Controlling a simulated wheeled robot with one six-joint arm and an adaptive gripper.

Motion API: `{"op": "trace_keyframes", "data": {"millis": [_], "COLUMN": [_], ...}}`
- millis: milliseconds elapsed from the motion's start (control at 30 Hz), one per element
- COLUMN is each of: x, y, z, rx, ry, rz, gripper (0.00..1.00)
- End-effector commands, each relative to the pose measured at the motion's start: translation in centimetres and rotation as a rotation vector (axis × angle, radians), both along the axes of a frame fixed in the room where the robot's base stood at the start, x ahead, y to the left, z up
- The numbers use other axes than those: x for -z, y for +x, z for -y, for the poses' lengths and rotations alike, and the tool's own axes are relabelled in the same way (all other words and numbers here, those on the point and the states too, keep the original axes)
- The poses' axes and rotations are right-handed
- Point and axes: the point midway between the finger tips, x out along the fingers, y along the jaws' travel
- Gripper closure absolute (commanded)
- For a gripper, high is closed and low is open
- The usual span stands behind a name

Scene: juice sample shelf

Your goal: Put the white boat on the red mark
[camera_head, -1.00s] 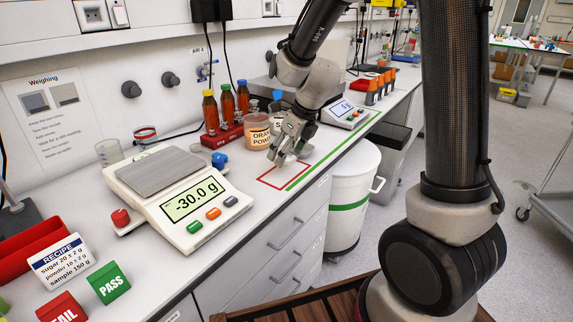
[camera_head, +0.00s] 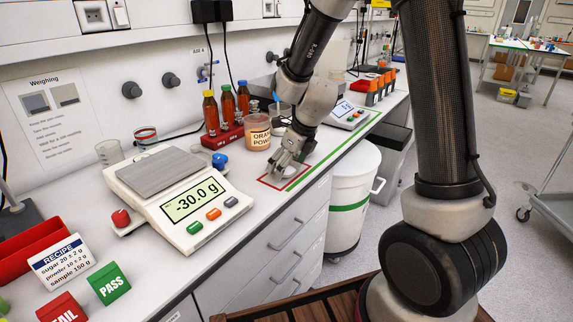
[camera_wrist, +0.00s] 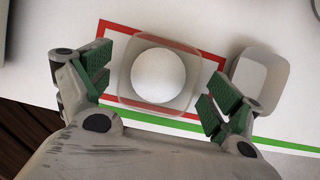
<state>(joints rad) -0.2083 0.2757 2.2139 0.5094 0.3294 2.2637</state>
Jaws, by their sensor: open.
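A translucent whitish square boat (camera_wrist: 130,96) with a round white mound (camera_wrist: 158,75) in it sits inside the red mark (camera_wrist: 216,61) in the wrist view. My gripper (camera_wrist: 158,86) is open, with its green-padded fingers to the left and right of this boat and gaps beside it. In the head view my gripper (camera_head: 285,166) is low over the red mark (camera_head: 268,185) and largely hides the boats.
The orange powder jar (camera_head: 257,133) and the red rack (camera_head: 222,137) of bottles stand behind. A green line (camera_head: 310,175) runs along the counter's front edge. A second scale (camera_head: 347,115) is farther back.

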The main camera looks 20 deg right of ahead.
Motion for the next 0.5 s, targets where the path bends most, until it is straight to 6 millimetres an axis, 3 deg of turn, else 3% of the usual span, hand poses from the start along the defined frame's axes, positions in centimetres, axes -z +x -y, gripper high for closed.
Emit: {"op": "trace_keyframes", "data": {"millis": [267, 500], "x": [-1.0, -5.8], "y": [-0.2, -1.7], "z": [0.2, 1.3], "rx": [-0.001, 0.000], "ry": [0.001, 0.002], "rz": [0.003, 0.008], "gripper": [0.08, 0.08]}}
